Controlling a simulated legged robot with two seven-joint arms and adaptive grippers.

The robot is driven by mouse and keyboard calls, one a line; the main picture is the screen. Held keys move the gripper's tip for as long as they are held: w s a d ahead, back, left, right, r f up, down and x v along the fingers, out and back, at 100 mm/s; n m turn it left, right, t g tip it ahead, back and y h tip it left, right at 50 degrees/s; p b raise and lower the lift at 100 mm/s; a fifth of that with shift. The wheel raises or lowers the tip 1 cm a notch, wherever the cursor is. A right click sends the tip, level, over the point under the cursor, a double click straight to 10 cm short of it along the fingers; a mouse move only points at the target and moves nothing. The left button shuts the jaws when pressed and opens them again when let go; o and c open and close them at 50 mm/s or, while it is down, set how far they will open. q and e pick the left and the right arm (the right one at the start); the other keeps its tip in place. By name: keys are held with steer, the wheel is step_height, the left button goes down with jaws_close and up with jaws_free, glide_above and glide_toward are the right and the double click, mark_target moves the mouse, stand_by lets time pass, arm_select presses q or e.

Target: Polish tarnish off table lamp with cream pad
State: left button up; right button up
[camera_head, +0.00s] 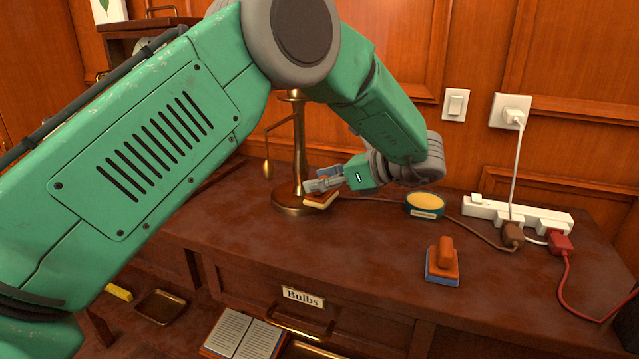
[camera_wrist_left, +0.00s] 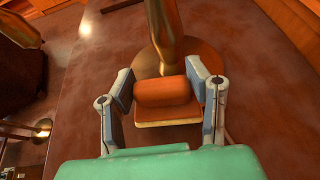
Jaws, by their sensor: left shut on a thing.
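The brass table lamp (camera_head: 298,150) stands upright on the wooden desk, its upper part hidden behind my left arm. Its round base and stem also show in the wrist view (camera_wrist_left: 166,30). My left gripper (camera_head: 318,186) is shut on a pad with an orange handle and a cream underside (camera_head: 321,201). In the wrist view the pad's handle (camera_wrist_left: 163,92) sits between the two fingers, right in front of the stem. The pad is low beside the lamp base; I cannot tell whether they touch. A second orange-handled pad with a blue edge (camera_head: 443,262) rests on the desk. My right gripper is out of view.
A round tin of yellowish cream (camera_head: 426,204) sits behind the second pad. A white power strip (camera_head: 515,215) with brown and red plugs lies at the right, cords across the desk. A drawer labelled Bulbs (camera_head: 302,297) is below. The desk's front middle is clear.

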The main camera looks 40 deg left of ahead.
arm_select(q)
steer(key=shift+w, duration=0.15)
steer(key=shift+w+a+f+b, duration=0.1)
steer(key=shift+w+b, duration=0.2)
steer(key=shift+w, duration=0.1)
steer(key=shift+w, duration=0.1)
steer(key=shift+w, duration=0.55)
steer(key=shift+a, duration=0.1)
steer(key=shift+w+b, duration=0.15)
steer(key=shift+b, duration=0.15)
steer(key=shift+w, duration=0.4)
